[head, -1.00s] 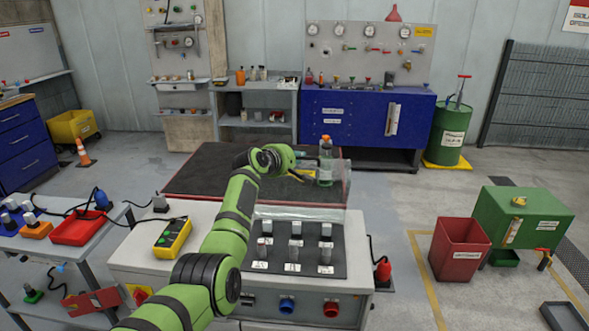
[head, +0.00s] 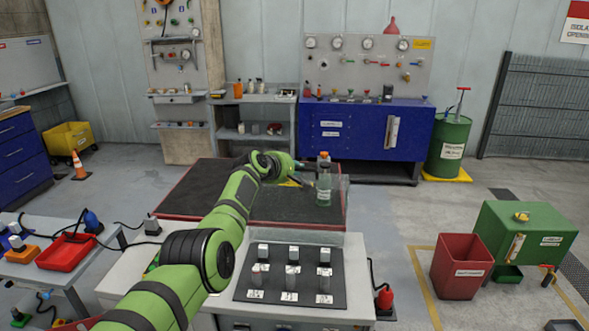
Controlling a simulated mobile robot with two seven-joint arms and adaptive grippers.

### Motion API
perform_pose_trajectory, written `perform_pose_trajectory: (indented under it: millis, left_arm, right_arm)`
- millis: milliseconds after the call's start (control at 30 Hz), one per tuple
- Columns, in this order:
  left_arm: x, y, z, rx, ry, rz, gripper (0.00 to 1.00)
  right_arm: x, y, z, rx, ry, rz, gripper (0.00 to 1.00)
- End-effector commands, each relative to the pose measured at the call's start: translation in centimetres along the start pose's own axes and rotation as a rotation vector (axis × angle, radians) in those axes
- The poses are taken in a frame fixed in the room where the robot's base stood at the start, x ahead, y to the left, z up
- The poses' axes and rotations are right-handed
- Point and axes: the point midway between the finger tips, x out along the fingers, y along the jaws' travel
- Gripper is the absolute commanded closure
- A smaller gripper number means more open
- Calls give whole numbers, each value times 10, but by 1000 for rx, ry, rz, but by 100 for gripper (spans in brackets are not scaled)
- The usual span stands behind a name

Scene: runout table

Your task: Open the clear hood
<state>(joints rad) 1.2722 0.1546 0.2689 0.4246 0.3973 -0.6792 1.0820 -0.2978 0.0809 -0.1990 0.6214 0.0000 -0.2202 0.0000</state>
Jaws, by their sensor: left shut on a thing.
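The clear hood (head: 300,238) is see-through and hard to trace. Its front part shows as a pale glassy band along the near side of the dark mat, and faint edges show at the right. My left gripper (head: 301,180) is above the mat, just left of a clear bottle (head: 323,188) with an orange cap. The gripper is shut, apparently on part of the hood; the contact is too small to make out. How far the hood is raised I cannot tell. My right gripper is out of view.
Several small blocks (head: 293,252) stand on a dark panel on the near white top (head: 358,270). A side table (head: 28,254) with a red tray (head: 66,250) is at left. A red bin (head: 460,267) and green cabinet (head: 524,240) stand right.

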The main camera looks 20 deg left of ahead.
Motion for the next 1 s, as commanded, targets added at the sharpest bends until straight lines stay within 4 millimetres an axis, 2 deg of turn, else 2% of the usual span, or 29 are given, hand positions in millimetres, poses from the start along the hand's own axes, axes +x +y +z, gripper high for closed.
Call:
perform_pose_trajectory:
  millis: [33, 133, 167, 200, 667, 1000]
  left_arm:
    - [-2, 7, 0, 0, 1, 14, 100]
    - [-2, 8, 0, 0, 1, 15, 100]
    - [-2, 8, 0, 0, 1, 15, 75]
    - [-2, 8, 0, 0, 1, 15, 59]
    - [-2, 3, 0, 1, 0, 5, 58]
    - [-19, 2, 0, 2, 0, 6, 58]
  right_arm:
    - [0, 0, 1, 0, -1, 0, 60]
    - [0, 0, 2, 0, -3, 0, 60]
    - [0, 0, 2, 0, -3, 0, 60]
    - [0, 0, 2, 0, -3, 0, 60]
    - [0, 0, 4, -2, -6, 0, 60]
    - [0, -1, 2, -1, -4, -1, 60]
